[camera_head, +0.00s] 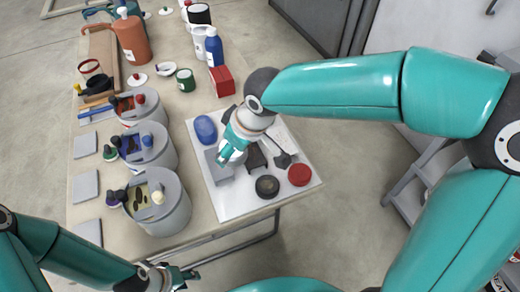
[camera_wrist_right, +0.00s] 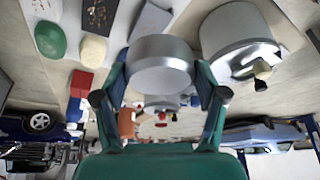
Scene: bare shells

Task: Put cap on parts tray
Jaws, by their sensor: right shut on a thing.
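The parts tray (camera_head: 235,207) is a flat white board at the table's right front, bearing several parts. On it lie a blue oval (camera_head: 205,128), a grey block (camera_head: 219,170), a red round piece (camera_head: 299,174) and a black round piece (camera_head: 267,186). My right gripper (camera_head: 233,152) is over the tray in the head view. In the right wrist view its fingers are shut on a silver round cap (camera_wrist_right: 160,66). I cannot make out the cap in the head view. My left gripper (camera_head: 182,278) is at the lower edge, in front of the table; its opening is unclear.
Several grey pots (camera_head: 168,212) with loose items on top stand along the left, beside grey square plates (camera_head: 85,187). A red box (camera_head: 222,81), a blue bottle (camera_head: 214,46) and an orange bottle (camera_head: 133,40) stand farther back. The tray's front left is clear.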

